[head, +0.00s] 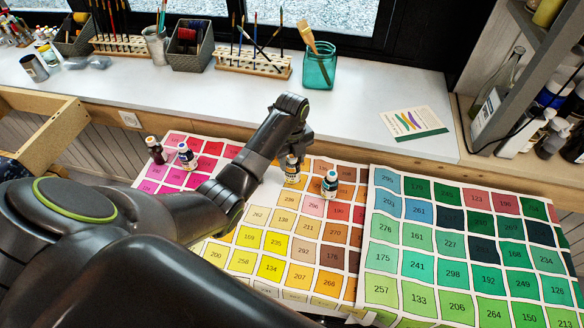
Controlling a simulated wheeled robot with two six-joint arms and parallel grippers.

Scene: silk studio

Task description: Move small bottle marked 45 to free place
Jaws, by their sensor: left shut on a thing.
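My left gripper (294,150) is at the far end of the left arm, above the orange part of the colour chart (232,215). It is shut on a small bottle (291,170) with a dark top and an orange-brown label. The bottle looks upright, at or just above the chart; I cannot tell if it touches. Two more small bottles, a dark one (155,150) and a white-labelled one (186,156), stand on the pink squares. No number on any bottle is readable. My right gripper is out of view.
A green colour chart (464,255) lies on the right, clear of bottles. The white sill (395,85) behind holds a teal glass jar (321,66), brush racks (252,62) and a card (413,123). An open wooden drawer (45,135) is at the left. My arm hides part of the chart.

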